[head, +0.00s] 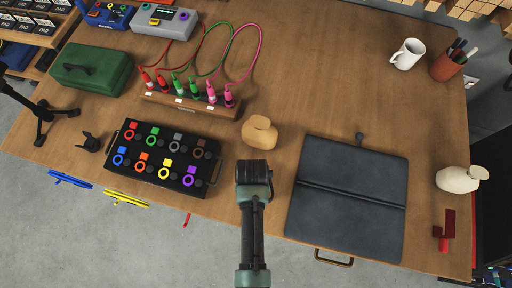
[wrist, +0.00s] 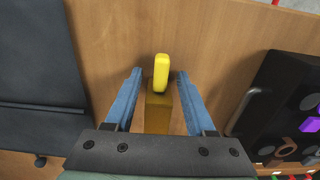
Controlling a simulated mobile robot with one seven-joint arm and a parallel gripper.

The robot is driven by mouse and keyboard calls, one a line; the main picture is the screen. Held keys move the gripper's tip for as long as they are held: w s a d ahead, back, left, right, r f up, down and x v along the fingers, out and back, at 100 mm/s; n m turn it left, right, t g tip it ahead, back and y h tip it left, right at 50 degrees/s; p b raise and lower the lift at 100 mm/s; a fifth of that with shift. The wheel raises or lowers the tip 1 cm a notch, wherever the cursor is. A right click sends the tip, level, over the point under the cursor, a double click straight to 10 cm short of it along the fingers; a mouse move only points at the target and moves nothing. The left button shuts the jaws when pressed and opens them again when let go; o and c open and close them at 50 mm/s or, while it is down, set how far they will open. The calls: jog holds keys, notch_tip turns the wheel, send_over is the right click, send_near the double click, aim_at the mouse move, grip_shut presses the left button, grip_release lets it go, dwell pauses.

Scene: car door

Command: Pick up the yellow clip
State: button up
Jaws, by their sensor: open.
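In the wrist view a bright yellow piece (wrist: 161,72), which looks like the yellow clip, shows between the two blue fingers of my gripper (wrist: 160,76). A darker yellow-brown block-like part extends below it. There is a gap between the piece and each finger. My gripper is open. In the head view my gripper (head: 255,178) is over the front of the table, between the black tray and the dark folder, and hides this piece. Another yellow piece (head: 165,168) lies in the tray, and a yellow clamp (head: 125,198) is at the table's front edge.
The black tray (head: 147,187) with coloured pieces is left of my gripper. The dark grey folder (head: 350,175) is to the right. A tan block (head: 260,132) lies just behind. A rack with several coloured plugs (head: 185,107) stands farther back. Bare wood shows between them.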

jog(key=shift+c, duration=0.3)
grip_shut()
jog(key=shift+r, duration=0.15)
